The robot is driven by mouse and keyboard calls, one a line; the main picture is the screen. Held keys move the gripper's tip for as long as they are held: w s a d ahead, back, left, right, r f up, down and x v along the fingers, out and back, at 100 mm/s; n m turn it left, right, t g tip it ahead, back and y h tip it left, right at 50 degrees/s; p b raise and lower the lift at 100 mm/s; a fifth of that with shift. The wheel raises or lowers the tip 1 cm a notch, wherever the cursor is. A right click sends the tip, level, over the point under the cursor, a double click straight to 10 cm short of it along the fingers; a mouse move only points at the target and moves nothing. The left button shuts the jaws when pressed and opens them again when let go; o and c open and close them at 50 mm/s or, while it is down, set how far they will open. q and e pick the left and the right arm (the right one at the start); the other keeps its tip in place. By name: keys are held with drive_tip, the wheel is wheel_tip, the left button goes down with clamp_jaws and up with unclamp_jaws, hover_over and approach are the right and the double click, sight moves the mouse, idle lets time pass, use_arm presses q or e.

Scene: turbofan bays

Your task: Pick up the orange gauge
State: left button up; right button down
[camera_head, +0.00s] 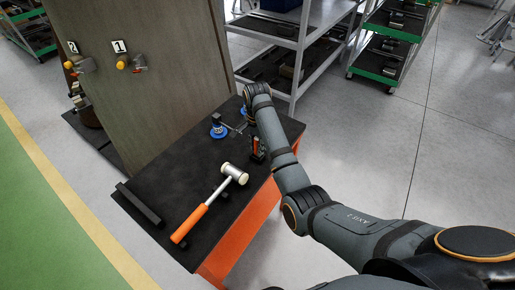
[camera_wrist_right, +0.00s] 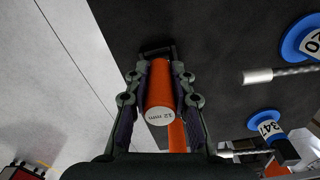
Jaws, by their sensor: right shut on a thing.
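The orange gauge (camera_wrist_right: 160,88) is a short orange cylinder whose pale end face reads "12 mm". In the right wrist view it sits between the two fingers of my right gripper (camera_wrist_right: 161,76), which are closed on its sides. In the head view my right gripper (camera_head: 257,150) points down over the right edge of the black-topped table, and the gauge is mostly hidden by the gripper. I cannot tell whether the gauge still touches the table. My left gripper is not in view.
A mallet with an orange handle (camera_head: 189,224) and a black bar (camera_head: 139,204) lie on the table (camera_head: 176,172). Blue numbered discs with metal rods (camera_head: 217,131) stand near the gripper. A wooden panel (camera_head: 150,60) rises at the left; shelving racks (camera_head: 300,45) stand behind.

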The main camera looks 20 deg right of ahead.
drive_tip(key=shift+w+r, duration=0.1)
drive_tip(key=shift+r, duration=0.5)
drive_tip(key=r+p, duration=0.2)
drive_tip(key=r, duration=0.1)
drive_tip(key=shift+s+d+r, duration=0.1)
drive_tip(key=shift+s+r, duration=0.2)
drive_tip(key=shift+s, duration=0.05)
drive_tip(key=s+d+r+p, duration=0.3)
drive_tip(key=s+r+p, duration=0.5)
drive_tip(key=s+p, duration=0.5)
drive_tip(key=shift+d+p, duration=0.3)
drive_tip(key=shift+p, duration=0.8)
